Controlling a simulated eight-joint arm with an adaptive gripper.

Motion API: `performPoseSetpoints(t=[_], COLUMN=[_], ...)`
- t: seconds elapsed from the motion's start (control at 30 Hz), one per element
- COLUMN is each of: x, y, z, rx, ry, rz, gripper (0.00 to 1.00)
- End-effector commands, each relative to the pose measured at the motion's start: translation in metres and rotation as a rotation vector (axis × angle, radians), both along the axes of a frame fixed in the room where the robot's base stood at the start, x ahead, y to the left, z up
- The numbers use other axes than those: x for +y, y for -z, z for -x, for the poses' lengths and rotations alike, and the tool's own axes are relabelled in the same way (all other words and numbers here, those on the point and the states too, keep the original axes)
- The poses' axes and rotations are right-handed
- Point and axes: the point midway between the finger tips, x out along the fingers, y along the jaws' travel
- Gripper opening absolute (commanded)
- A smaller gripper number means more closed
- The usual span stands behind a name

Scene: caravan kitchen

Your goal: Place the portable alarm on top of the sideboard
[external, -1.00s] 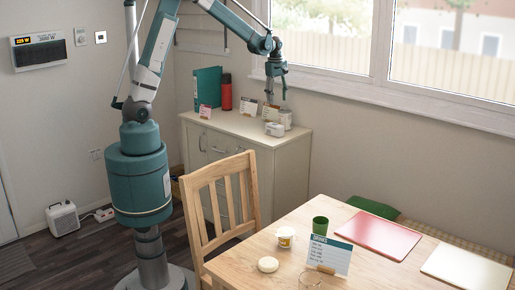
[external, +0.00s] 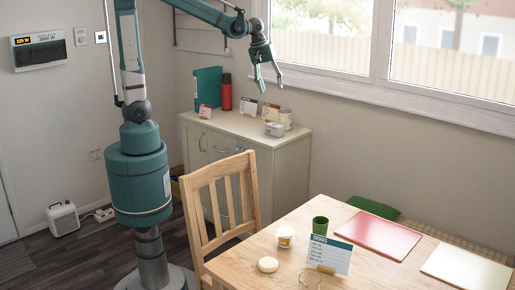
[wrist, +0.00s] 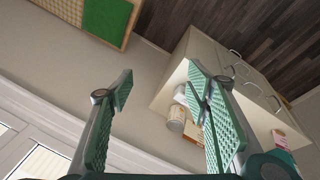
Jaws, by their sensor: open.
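A small pale grey box (external: 274,129), which looks like the portable alarm, rests on the sideboard (external: 240,125) near its front right edge. Its markings are too small to read. In the wrist view the sideboard top (wrist: 172,88) is partly hidden by a finger, and I cannot make out the box clearly. My gripper (external: 271,86) is open and empty, in the air above the sideboard and apart from everything on it. Its spread fingers also show in the wrist view (wrist: 160,82).
A can (external: 285,118), small cards (external: 248,107), a red flask (external: 226,92) and a teal binder (external: 207,87) stand on the sideboard. The window (external: 330,40) is close behind my gripper. A chair (external: 222,205) and table (external: 235,265) stand in front.

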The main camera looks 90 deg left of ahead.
Motion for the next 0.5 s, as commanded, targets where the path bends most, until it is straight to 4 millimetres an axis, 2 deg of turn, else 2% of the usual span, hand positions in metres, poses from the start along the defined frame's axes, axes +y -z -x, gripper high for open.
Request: performPoseSetpoints(t=[0.1,0.5], x=[-0.026,-0.099], y=[-0.008,-0.025], z=[0.014,0.060], rx=[-0.016,-0.075], ry=[0.095,0.404], rz=[-0.027,-0.128], gripper=[0.48,0.48])
